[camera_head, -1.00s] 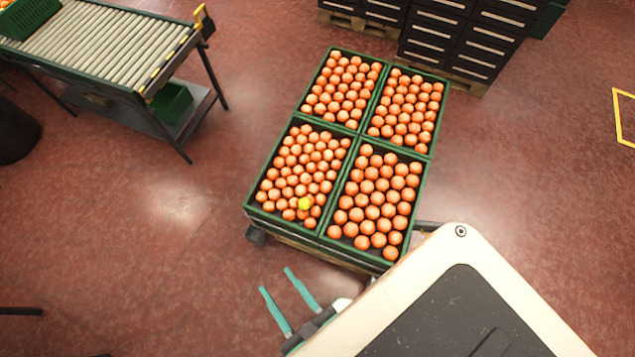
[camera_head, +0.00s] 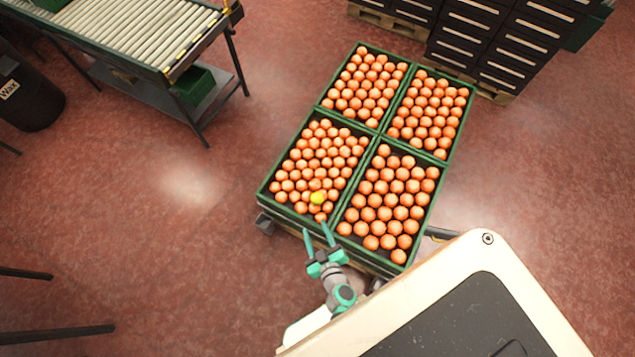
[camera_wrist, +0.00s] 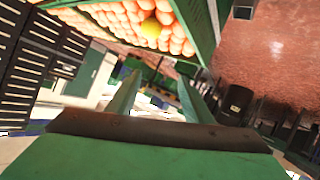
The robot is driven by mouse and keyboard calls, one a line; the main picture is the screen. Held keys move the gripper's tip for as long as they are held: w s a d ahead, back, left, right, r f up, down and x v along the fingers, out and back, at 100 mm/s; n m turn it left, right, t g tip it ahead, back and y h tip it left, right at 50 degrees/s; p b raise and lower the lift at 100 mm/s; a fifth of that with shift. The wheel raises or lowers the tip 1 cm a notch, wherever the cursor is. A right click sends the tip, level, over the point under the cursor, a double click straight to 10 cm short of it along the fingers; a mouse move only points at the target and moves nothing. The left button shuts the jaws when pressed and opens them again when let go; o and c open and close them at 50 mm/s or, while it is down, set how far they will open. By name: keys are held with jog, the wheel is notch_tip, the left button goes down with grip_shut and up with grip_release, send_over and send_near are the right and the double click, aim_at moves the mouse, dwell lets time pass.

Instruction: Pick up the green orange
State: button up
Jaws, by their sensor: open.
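The green orange (camera_head: 318,198) looks yellow-green among the orange ones. It lies near the front edge of the front-left crate (camera_head: 285,211). It also shows in the wrist view as a yellow ball (camera_wrist: 151,28) near the top. My gripper (camera_head: 317,233) is at the front rim of that crate, just in front of the green orange in the head view. Its two teal fingers are apart with nothing between them. In the wrist view the fingers (camera_wrist: 157,92) are spread and apart from the fruit.
Three more crates of oranges adjoin it: back left (camera_head: 332,107), back right (camera_head: 447,152) and front right (camera_head: 423,225). A roller conveyor (camera_head: 150,32) stands at the upper left, and stacked dark crates (camera_head: 480,45) at the back.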

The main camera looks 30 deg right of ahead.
jog(key=g, duration=0.1)
send_near(318, 202)
jog(key=shift+m+h, duration=0.3)
jog(key=shift+h, duration=0.1)
jog(key=x, duration=0.4)
jog(key=shift+w+f, duration=0.2)
jog(key=shift+f, duration=0.1)
jog(key=shift+a+x, duration=0.1)
jog(key=shift+x, duration=1.35)
jog(key=shift+a+x, duration=0.15)
jog(key=shift+x, duration=1.3)
jog(key=c, duration=0.7)
